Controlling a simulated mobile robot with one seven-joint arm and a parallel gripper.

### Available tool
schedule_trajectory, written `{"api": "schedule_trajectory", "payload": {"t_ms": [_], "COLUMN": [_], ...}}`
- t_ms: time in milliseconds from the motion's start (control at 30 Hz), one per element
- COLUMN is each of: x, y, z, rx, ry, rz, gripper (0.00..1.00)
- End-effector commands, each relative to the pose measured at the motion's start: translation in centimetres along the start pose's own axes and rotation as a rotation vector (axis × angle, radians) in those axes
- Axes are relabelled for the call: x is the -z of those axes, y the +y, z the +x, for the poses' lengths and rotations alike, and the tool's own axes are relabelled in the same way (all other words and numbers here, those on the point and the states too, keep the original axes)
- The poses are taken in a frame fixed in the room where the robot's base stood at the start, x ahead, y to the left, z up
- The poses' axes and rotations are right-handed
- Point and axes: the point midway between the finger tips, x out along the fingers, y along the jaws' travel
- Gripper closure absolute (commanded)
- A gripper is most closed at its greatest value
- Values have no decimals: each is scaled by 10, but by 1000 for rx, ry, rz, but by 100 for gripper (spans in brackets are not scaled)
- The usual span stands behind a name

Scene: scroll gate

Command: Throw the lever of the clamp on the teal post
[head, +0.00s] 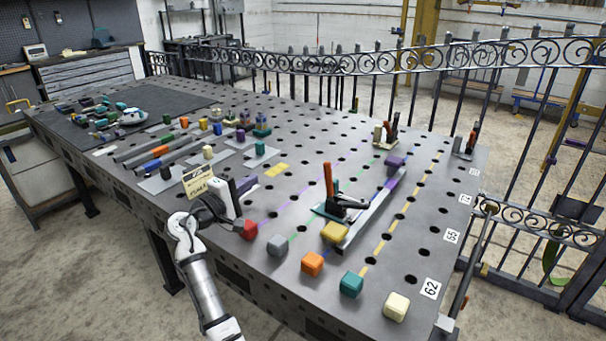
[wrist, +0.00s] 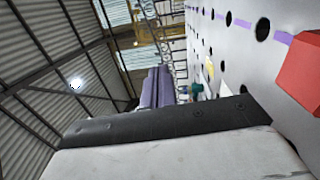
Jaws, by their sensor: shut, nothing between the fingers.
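The nearest clamp (head: 345,201) stands in the right half of the table in the head view, with a dark body on a dark greenish base. Its orange-red lever (head: 328,180) points upright. Two more clamps with orange-red levers stand farther back, one beside a beige block (head: 386,132) and one near the far right corner (head: 470,143).
Coloured blocks line the front edge, including a red block (head: 249,229), a teal block (head: 351,284) and a cream block (head: 397,306). A yellow block (head: 334,232) sits by a long rail. A small sign (head: 198,181) stands beside my gripper. A scrollwork fence (head: 430,58) runs behind the table.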

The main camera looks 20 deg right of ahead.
Motion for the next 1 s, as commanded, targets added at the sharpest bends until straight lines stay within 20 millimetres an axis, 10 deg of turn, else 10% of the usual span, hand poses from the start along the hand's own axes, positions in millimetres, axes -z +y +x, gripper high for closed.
{"api": "schedule_trajectory", "payload": {"t_ms": [167, 767, 1000], "x": [-46, -72, -103], "y": [-21, -22, -19], "z": [34, 135, 134], "rx": [34, 38, 38], "ry": [-202, -218, -215], "rz": [-134, -143, -142], "gripper": [100, 100, 100]}}
